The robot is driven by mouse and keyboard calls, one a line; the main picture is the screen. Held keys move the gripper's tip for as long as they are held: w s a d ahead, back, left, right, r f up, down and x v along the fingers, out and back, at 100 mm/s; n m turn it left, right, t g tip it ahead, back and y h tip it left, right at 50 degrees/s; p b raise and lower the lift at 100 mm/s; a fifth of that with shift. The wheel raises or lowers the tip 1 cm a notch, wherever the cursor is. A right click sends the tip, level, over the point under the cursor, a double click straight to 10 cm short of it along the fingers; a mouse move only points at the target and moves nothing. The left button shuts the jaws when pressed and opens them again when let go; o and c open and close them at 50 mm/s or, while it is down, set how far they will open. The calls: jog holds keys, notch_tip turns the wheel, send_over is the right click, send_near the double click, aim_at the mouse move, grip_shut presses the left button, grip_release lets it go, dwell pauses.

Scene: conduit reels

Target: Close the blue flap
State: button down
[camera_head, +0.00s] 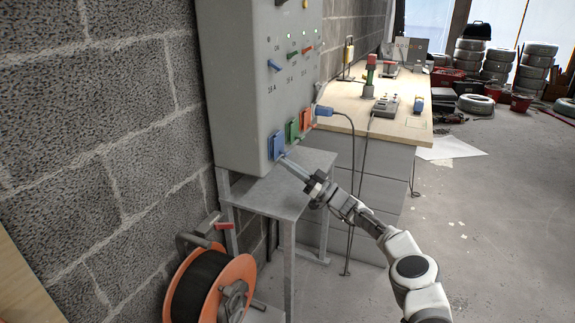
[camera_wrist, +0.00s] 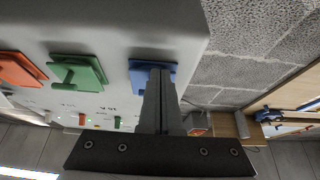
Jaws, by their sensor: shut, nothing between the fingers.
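The blue flap (camera_head: 277,145) is at the lower left of the grey panel's front, in a row with a green flap (camera_head: 292,130) and a red one (camera_head: 306,118). In the wrist view the blue flap (camera_wrist: 137,72) looks roughly flat against the panel, partly hidden behind my fingers. My gripper (camera_head: 284,159) is shut and empty, its fingertips at the lower edge of the blue flap in the head view. The fingers (camera_wrist: 160,72) overlap the flap in the wrist view. I cannot tell whether they touch it.
The grey panel (camera_head: 232,90) stands above a metal stand (camera_head: 285,190). A blue plug (camera_head: 323,111) with a hanging cable is right of the red flap. A workbench (camera_head: 345,97) is behind. An orange cable reel (camera_head: 212,290) is below. Open floor (camera_head: 460,230) lies to the right.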

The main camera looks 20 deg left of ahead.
jog(key=p+v, duration=0.3)
jog(key=v, duration=1.4)
jog(key=s+a+r+n+g+h, duration=0.1)
jog(key=s+a+r+g+h, duration=0.4)
jog(key=s, duration=0.3)
jog(key=s+a+r+g+h, duration=0.35)
jog(key=s+r+h, duration=0.3)
jog(key=s, duration=0.25)
jog(key=s+d+r+m+t+h, duration=0.35)
jog(key=s+d+m, duration=0.25)
jog(key=s+d, duration=0.35)
jog(key=s+d+r+m+t+h, duration=0.2)
jog(key=s+d+m+t+h, duration=0.25)
jog(key=s+d, duration=0.45)
jog(key=s+d+r+m+t+h, duration=0.2)
jog(key=s+d+m+t+h, duration=0.15)
jog(key=s+d+m, duration=0.6)
notch_tip(320, 180, up, 22)
jog(key=w+d+n+p, duration=0.1)
jog(key=d+n+p, duration=0.1)
jog(key=p, duration=1.9)
jog(key=shift+f+n+g, duration=0.15)
jog(key=shift+n+g, duration=0.15)
